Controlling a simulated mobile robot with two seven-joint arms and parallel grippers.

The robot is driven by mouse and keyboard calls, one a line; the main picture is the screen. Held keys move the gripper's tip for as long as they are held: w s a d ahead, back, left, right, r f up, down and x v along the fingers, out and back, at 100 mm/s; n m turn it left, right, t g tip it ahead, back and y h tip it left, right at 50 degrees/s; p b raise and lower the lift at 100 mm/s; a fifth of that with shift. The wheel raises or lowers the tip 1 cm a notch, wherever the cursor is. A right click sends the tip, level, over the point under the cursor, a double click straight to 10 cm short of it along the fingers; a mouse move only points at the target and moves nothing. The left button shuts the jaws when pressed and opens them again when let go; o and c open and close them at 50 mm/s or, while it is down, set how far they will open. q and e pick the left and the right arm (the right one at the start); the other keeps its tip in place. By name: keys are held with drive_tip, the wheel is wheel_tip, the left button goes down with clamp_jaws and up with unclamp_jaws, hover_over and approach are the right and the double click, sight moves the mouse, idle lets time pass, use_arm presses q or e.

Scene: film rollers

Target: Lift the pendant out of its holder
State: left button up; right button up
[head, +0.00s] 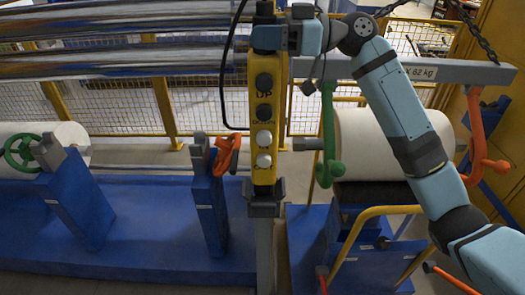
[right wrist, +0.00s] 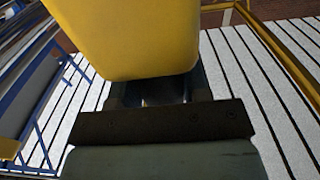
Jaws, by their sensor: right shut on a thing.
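The yellow pendant (head: 264,150), with black and white buttons and the word UP, stands upright in the middle of the head view. Its lower end is at the grey holder (head: 265,209) on top of a grey post; how deep it sits in it I cannot tell. My right gripper (head: 272,38) is shut on the pendant near its top, coming from the right. In the right wrist view the pendant's yellow body (right wrist: 125,35) fills the top, between the fingers (right wrist: 158,92). My left gripper is not in view.
A black cable loops left of the pendant. A grey beam (head: 430,71) with green and orange hooks hangs right, by a white roll (head: 385,140). Blue stands (head: 208,205) are left, shiny rollers (head: 120,64) behind, and a yellow mesh fence at the back.

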drive_tip(key=shift+s, duration=0.15)
drive_tip(key=s+a, duration=0.6)
drive_tip(key=s, duration=0.3)
drive_tip(key=shift+s, duration=0.4)
idle(0.5)
idle(1.2)
